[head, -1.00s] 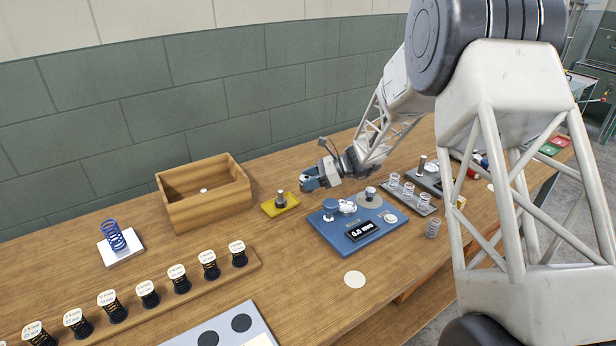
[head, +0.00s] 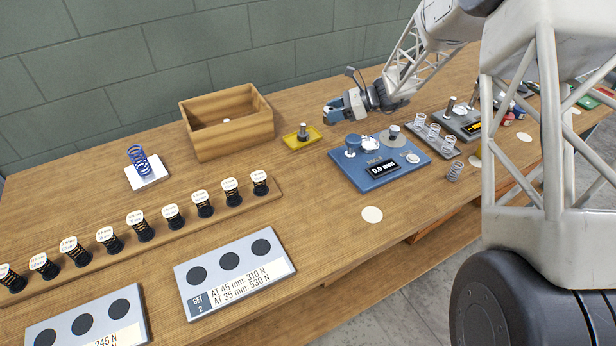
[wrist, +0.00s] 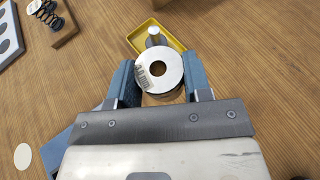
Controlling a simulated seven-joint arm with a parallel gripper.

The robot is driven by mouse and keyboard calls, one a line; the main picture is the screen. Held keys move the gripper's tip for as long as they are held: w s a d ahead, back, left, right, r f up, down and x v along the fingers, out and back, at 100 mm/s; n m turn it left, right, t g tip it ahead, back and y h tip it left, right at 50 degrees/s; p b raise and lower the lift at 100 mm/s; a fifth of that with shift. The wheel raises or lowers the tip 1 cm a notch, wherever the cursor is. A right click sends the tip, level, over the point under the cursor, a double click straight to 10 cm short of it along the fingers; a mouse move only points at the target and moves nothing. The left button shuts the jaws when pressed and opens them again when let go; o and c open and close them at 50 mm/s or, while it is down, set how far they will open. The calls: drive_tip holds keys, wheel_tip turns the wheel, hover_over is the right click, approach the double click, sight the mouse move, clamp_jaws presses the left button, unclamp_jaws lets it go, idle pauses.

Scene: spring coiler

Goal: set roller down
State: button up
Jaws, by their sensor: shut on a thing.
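My gripper (wrist: 158,84) is shut on the roller (wrist: 176,66), a metal ring with a central hole and a small printed label on its left side. In the head view my gripper (head: 328,114) is just right of and beyond the yellow tray (head: 291,139), above the table; the roller is hard to make out there. The tray holds an upright metal peg (head: 303,130). In the wrist view the yellow tray (wrist: 133,40) and the peg (wrist: 154,34) show past the roller, which overlaps the tray's near part in the picture. The roller is not around the peg.
A blue measuring device (head: 345,180) reading 0.0 mm stands in front of my gripper. A wooden box (head: 195,141) stands left of the tray. A rack of labelled springs (head: 265,195) and grey cards (head: 190,272) lie front left. Table around the tray's front is clear.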

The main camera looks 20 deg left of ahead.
wheel_tip(320, 180, up, 4)
drive_tip(key=shift+r, duration=0.2)
drive_tip(key=s+d, duration=0.3)
drive_tip(key=s, duration=1.1)
drive_tip(key=s+d+n+g, duration=0.1)
drive_tip(key=s+d, duration=0.2)
drive_tip(key=s, duration=1.2)
drive_tip(key=s+d, duration=0.3)
drive_tip(key=s, duration=1.1)
drive_tip(key=shift+n+g+h, duration=0.3)
drive_tip(key=shift+g, duration=0.1)
drive_tip(key=shift+s+a+f, duration=0.1)
drive_tip(key=shift+f, duration=1.25)
drive_tip(key=shift+s+a+f, duration=0.1)
drive_tip(key=shift+f, duration=1.2)
drive_tip(key=w+a, duration=0.3)
drive_tip(key=w, duration=0.1)
drive_tip(key=w+a+f, duration=0.1)
drive_tip(key=w+a, duration=0.2)
drive_tip(key=w, duration=0.1)
drive_tip(key=w+a, duration=0.3)
drive_tip(key=w, duration=0.2)
drive_tip(key=shift+a+f, duration=0.2)
drive_tip(key=shift+a, duration=0.05)
drive_tip(key=shift+f, duration=0.1)
drive_tip(key=shift+f, duration=1.7)
drive_tip(key=shift+f, duration=0.1)
